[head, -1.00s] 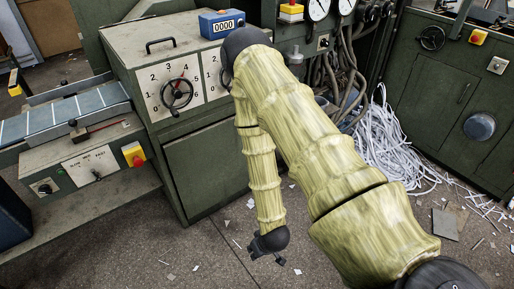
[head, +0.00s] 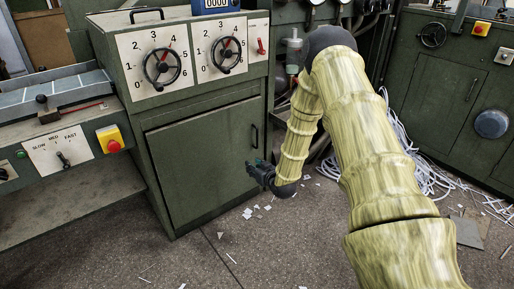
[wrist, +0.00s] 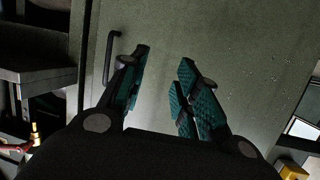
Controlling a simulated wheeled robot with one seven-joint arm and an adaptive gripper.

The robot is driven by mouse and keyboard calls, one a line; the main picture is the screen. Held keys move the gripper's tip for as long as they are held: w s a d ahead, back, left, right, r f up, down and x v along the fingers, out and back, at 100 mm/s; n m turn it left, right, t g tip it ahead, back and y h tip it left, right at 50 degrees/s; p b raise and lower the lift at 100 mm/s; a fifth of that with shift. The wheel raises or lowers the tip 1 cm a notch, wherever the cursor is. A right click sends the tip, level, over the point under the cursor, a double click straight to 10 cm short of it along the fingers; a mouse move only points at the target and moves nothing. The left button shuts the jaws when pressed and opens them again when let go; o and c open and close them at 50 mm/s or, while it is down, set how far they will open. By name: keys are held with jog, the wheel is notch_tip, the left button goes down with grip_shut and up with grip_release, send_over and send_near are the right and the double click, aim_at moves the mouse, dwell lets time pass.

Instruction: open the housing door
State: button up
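The housing door (head: 203,160) is a flat green panel below two dials in the head view, and it looks closed. Its dark bar handle (head: 255,136) stands upright near the door's right edge. In the wrist view the door (wrist: 230,45) fills most of the background, and the handle (wrist: 110,57) is left of the fingers. My gripper (head: 253,170) is low at the door's right side, below the handle in the picture. In the wrist view my gripper (wrist: 164,62) has its teal-padded fingers apart with nothing between them. The handle is outside the fingers.
Above the door are two dials with handwheels (head: 162,68) and a red lever (head: 261,46). A feed table with a red stop button (head: 113,146) stands at left. White paper strips (head: 425,170) lie at right. The floor (head: 225,250) before the door is mostly clear, with small scraps.

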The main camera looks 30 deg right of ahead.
jog(key=w+d+r+t+h+b, duration=0.1)
jog(key=w+d+t+b, duration=0.15)
jog(key=d, duration=0.25)
jog(key=w+d+r+t+b, duration=0.1)
jog(key=w+d+b, duration=0.1)
jog(key=d+b, duration=0.25)
jog(key=r+b, duration=0.1)
jog(key=b, duration=0.3)
send_over(257, 148)
jog(key=shift+w+d, duration=0.2)
jog(key=shift+w, duration=0.05)
grip_shut()
